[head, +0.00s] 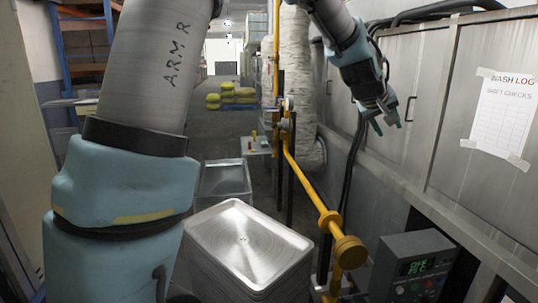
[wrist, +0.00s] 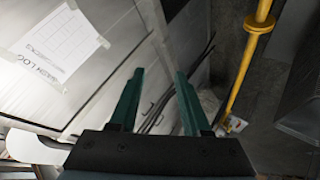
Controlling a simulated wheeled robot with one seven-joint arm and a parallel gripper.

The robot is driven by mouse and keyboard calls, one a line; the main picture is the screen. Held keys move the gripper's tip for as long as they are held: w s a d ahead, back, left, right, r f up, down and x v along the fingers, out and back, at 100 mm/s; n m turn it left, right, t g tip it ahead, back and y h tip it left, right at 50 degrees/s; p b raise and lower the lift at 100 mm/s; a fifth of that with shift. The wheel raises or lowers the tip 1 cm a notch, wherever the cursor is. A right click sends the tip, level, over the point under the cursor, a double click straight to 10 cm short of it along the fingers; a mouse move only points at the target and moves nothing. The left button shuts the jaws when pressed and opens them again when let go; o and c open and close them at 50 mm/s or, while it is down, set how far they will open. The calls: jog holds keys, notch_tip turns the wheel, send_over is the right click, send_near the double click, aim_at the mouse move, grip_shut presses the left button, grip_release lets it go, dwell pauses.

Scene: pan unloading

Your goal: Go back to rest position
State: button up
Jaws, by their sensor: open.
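My gripper (head: 386,122) is raised in the upper right of the head view, in front of the grey metal cabinet wall. Its two green fingers are spread apart in the wrist view (wrist: 160,88), with nothing between them. A stack of shiny metal pans (head: 248,243) stands at the lower middle of the head view, well below and left of my gripper. A second metal pan stack (head: 224,178) stands behind it. My upper arm fills the left of the head view.
A yellow pipe (head: 306,184) with a round end runs between the pans and the cabinets; it also shows in the wrist view (wrist: 246,66). A control box (head: 413,268) sits lower right. A paper log sheet (head: 503,115) is taped to the cabinet. Yellow sacks (head: 238,93) lie far back.

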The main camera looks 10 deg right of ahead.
jog(key=w+a+f+y, duration=0.15)
jog(key=a+f, duration=0.35)
jog(key=a, duration=0.7)
jog(key=a+f+y, duration=0.3)
jog(key=a+f, duration=0.2)
jog(key=a, duration=0.7)
jog(key=s+a+f+g+y, duration=0.1)
jog(key=s+a+f, duration=0.1)
jog(key=s+a, duration=0.2)
jog(key=s+a+f+n+g+y, duration=0.1)
jog(key=s+a+f, duration=0.2)
jog(key=a, duration=0.7)
jog(key=s+a+f+g+y, duration=0.1)
jog(key=s+a+f+g, duration=0.1)
jog(key=s+a, duration=0.3)
jog(key=a+f, duration=0.1)
jog(key=a, duration=0.1)
jog(key=shift+s+a, duration=0.2)
jog(key=shift+a, duration=0.2)
